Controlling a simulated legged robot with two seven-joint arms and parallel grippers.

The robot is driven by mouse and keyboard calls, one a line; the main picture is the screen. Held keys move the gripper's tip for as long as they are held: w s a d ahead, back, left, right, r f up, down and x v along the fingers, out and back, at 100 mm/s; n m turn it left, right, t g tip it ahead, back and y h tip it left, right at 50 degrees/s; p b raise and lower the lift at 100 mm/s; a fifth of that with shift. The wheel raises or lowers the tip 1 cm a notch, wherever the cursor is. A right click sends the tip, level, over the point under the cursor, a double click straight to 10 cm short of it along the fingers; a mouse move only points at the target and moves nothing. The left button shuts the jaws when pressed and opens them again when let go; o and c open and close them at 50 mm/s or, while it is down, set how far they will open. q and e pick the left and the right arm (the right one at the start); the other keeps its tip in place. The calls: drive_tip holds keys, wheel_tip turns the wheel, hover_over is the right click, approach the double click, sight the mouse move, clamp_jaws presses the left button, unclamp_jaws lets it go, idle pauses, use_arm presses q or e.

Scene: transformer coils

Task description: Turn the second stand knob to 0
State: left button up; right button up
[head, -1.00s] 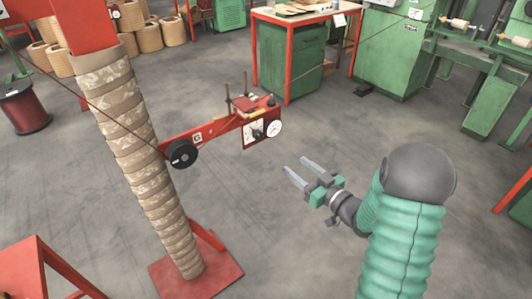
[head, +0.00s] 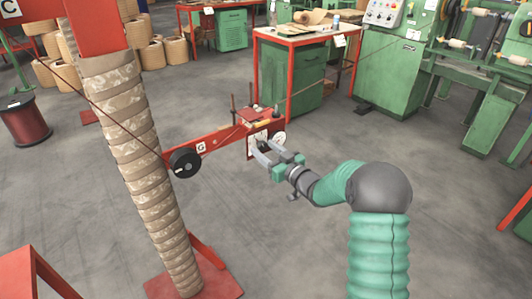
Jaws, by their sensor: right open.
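The red stand arm (head: 222,138) reaches out from the wrapped column and carries a white panel (head: 251,143) at its right end. A dark knob sits on that panel and is now mostly hidden by my gripper's fingers. A round white dial (head: 280,138) is beside it on the right. My right gripper (head: 260,153) is open, its two grey fingers pointing left at the panel, one above the other. The fingertips are at the knob in the picture; I cannot tell whether they touch it or straddle it. My left gripper is not in view.
A black wheel (head: 185,162) and a cord are on the red arm. The wrapped column (head: 140,150) stands at left on a red base. A red-edged table (head: 300,33) with a green cabinet stands behind. Grey floor around the gripper is clear.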

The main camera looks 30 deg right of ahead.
drive_tip(key=shift+d, duration=0.15)
drive_tip(key=shift+d+f, duration=0.1)
drive_tip(key=c, duration=0.4)
clamp_jaws()
drive_tip(key=n+b, duration=0.3)
drive_tip(key=n, duration=0.2)
drive_tip(key=shift+n, duration=0.4)
drive_tip(key=n+b, duration=0.2)
drive_tip(key=n, duration=0.2)
drive_tip(key=shift+f+b, duration=0.1)
drive_tip(key=shift+b, duration=0.3)
drive_tip(key=n+b, duration=0.4)
drive_tip(key=n, duration=0.2)
drive_tip(key=shift+f+n+b, duration=0.1)
drive_tip(key=shift+n+b, duration=1.6)
drive_tip(key=shift+n, duration=0.3)
